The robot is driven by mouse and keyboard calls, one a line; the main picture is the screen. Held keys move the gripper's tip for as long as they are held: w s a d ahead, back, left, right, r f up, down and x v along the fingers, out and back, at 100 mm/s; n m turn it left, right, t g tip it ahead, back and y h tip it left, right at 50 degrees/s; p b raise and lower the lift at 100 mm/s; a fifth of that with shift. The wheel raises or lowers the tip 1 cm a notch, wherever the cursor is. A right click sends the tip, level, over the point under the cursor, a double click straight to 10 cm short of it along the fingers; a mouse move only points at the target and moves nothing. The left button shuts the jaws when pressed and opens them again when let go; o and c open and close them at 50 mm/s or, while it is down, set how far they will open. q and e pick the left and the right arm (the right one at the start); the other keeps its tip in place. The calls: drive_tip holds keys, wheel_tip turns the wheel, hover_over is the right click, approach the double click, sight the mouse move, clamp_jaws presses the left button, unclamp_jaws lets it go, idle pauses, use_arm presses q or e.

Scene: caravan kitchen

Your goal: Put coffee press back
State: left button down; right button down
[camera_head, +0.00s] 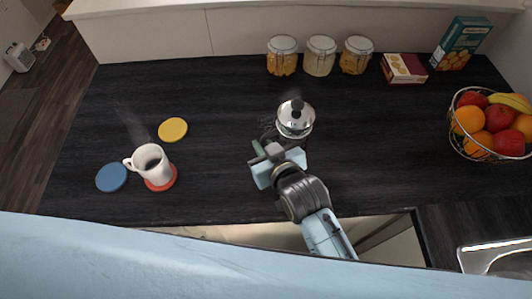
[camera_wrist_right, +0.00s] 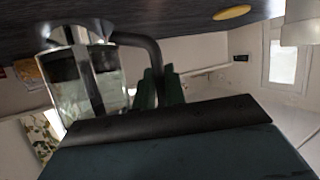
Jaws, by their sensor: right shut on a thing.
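The coffee press (camera_head: 295,121) has a shiny metal lid with a dark knob and is over the middle of the dark counter in the head view. In the right wrist view its glass body with metal bands (camera_wrist_right: 88,80) and its dark handle (camera_wrist_right: 150,48) show. My right gripper (camera_head: 268,150) is on the near left side of the press. Its green fingertips (camera_wrist_right: 157,85) are shut on the handle in the wrist view. I cannot tell whether the press touches the counter. My left gripper is not in view.
A white mug (camera_head: 148,162) of dark drink stands on a red coaster (camera_head: 163,183). Blue (camera_head: 112,177) and yellow (camera_head: 173,130) coasters lie nearby. Several jars (camera_head: 320,57), boxes (camera_head: 404,69) and a wire fruit basket (camera_head: 480,154) stand behind and right.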

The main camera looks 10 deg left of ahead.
drive_tip(key=shift+f, duration=1.75)
drive_tip(key=shift+f, duration=0.1)
drive_tip(key=c, duration=1.9)
unclamp_jaws()
drive_tip(key=shift+f, duration=0.2)
drive_tip(key=o, duration=0.4)
drive_tip(key=shift+o, duration=0.2)
drive_tip(key=shift+r, duration=0.25)
drive_tip(key=v, duration=1.2)
